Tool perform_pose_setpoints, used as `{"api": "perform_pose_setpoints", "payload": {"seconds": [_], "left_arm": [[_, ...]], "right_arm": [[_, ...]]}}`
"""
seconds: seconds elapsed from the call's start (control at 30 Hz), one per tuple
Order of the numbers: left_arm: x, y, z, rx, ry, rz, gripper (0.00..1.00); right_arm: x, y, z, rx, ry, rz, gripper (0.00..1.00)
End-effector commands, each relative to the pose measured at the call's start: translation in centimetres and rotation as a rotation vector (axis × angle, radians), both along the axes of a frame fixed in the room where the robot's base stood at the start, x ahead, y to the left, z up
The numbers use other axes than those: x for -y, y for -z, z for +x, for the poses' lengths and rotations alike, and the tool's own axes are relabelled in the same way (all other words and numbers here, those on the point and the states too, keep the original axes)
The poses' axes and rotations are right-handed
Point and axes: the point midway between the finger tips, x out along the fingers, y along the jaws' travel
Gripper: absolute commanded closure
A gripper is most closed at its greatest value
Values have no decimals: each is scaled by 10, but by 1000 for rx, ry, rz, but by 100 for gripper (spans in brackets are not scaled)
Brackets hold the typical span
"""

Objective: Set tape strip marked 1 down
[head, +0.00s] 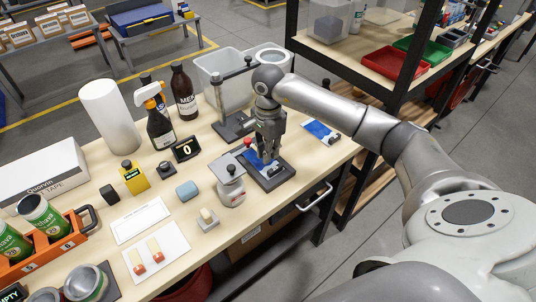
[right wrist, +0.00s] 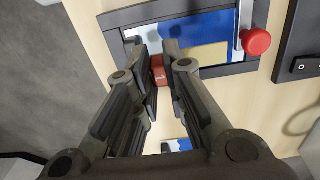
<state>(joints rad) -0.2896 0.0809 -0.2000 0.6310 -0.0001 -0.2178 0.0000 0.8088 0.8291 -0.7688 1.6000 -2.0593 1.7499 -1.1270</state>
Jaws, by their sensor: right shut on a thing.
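My right gripper (head: 267,152) hangs over the dark frame with a blue and white plate (head: 252,164) near the bench's front edge. In the right wrist view my right gripper (right wrist: 160,72) is shut on a small red tab (right wrist: 158,74), which looks like the end of the tape strip. The rest of the strip and its number are hidden or too small to read. The dark frame (right wrist: 115,18) and its blue plate (right wrist: 205,27) lie just beyond the fingertips; I cannot tell whether the strip touches the plate. My left gripper is not in view.
Two red-ended tape strips (head: 155,247) lie on a white card (head: 177,235). A red knob (right wrist: 257,41) stands at the frame's side. Another blue-and-white plate (head: 321,131) lies to the right.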

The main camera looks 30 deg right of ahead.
Motion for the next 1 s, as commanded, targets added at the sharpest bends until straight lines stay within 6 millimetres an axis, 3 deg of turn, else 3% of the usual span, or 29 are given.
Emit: {"api": "perform_pose_setpoints", "payload": {"seconds": [0.33,0.77,0.8,0.87,1.0], "left_arm": [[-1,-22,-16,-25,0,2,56],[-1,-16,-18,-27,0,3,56],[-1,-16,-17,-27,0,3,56],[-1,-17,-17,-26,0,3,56],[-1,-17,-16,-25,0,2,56]], "right_arm": [[3,32,5,-2,1,0,98],[3,42,5,1,-1,-2,98],[3,42,5,1,0,-2,87],[3,40,5,1,0,-1,79],[3,40,5,0,0,-1,79]]}}
